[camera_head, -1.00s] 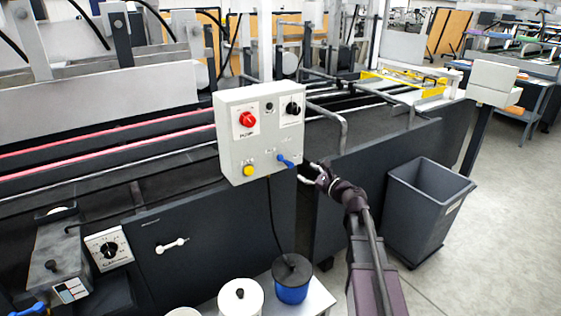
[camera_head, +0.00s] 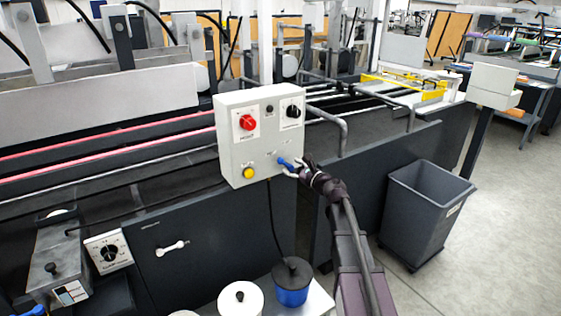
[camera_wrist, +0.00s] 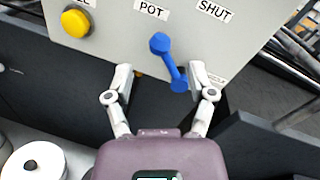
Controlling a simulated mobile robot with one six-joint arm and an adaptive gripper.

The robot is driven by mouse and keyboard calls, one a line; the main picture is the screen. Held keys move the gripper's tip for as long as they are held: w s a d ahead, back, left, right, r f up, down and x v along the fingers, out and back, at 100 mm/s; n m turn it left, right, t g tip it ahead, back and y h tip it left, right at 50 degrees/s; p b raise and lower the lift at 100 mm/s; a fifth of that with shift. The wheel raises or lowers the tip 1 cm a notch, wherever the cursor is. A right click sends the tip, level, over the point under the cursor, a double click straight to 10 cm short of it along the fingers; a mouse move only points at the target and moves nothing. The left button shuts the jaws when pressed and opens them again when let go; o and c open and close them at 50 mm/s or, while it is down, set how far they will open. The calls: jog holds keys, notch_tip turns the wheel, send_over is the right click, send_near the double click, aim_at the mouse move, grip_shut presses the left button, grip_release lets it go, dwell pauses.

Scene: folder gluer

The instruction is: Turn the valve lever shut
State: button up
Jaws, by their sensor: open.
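The blue valve lever (camera_head: 285,163) is on the lower right of a light grey control box (camera_head: 237,155). In the wrist view the lever (camera_wrist: 168,62) slants, its upper end below the POT label (camera_wrist: 150,7) and its lower end to the right. The SHUT label (camera_wrist: 214,11) is up and right of it. My gripper (camera_wrist: 160,78) is open, with one finger on each side of the lever's lower end. The fingers look apart from the lever. The head view shows my gripper (camera_head: 298,169) at the box's lower right; whether it touches is unclear there.
The box also carries a yellow button (camera_head: 249,173), a red knob (camera_head: 247,122) and a black knob (camera_head: 293,111). A grey bin (camera_head: 420,215) stands on the right. A blue pot (camera_head: 292,285) and a white pot (camera_head: 240,299) stand below. A dark machine panel (camera_wrist: 275,140) is close on the right.

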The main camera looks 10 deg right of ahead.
aim_at(282, 161)
jog(key=x, duration=0.6)
jog(key=shift+w+a, duration=0.15)
jog(key=shift+a, duration=0.05)
grip_shut()
